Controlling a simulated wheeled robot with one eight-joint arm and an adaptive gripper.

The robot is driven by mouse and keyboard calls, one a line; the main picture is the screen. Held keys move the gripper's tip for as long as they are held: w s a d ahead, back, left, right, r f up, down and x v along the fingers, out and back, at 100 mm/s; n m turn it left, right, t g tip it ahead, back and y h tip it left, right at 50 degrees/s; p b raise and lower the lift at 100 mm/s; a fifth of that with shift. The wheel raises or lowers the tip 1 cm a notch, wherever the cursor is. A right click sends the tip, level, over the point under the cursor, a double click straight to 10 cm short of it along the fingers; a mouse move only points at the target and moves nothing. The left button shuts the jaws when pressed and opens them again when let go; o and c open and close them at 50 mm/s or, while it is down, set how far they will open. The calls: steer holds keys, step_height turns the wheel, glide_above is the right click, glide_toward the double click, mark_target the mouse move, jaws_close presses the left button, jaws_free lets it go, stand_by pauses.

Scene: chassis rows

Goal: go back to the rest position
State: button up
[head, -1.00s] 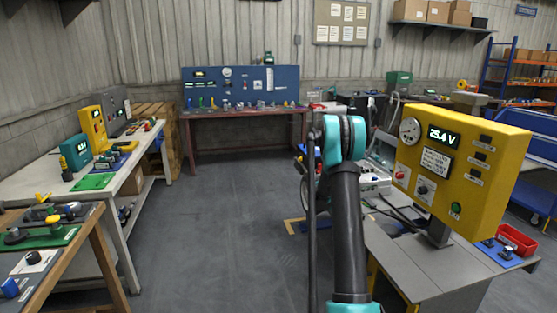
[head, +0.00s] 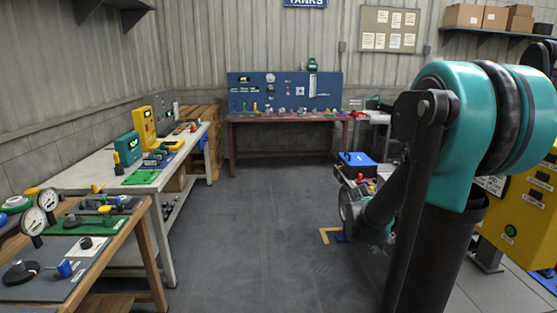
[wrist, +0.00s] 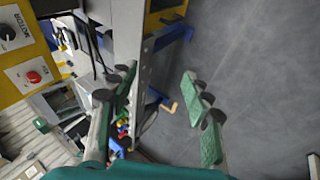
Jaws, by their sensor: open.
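My gripper (wrist: 160,82) is open in the wrist view. Its two green-padded fingers stand wide apart, with nothing held between them. Past the gap lie the grey floor (wrist: 240,80) and a grey bench edge (wrist: 143,75). In the head view my teal and black arm is folded large at the right, and I cannot make out the fingers there. The yellow control panel (head: 525,215) is partly hidden behind the arm. In the wrist view, the panel (wrist: 60,67) with a black knob and a red button is at the upper left, apart from the fingers.
A white bench (head: 85,178) and a wooden bench (head: 125,235) with gauges and fittings line the left. A red-legged bench (head: 290,118) with a blue board (head: 285,90) stands at the back. A blue box (head: 357,163) is right of centre. The middle floor (head: 245,220) is clear.

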steer(key=s+a+f+y, duration=0.3)
steer(key=s+a, duration=0.4)
steer(key=s+a+f+m+y, duration=0.1)
steer(key=s+a+f+y, duration=0.1)
steer(key=s+a, duration=0.5)
steer(key=shift+s+a+f+t+y, duration=0.3)
steer(key=shift+s+a+f+y, duration=0.15)
steer(key=shift+s, duration=0.2)
steer(key=shift+d, duration=0.2)
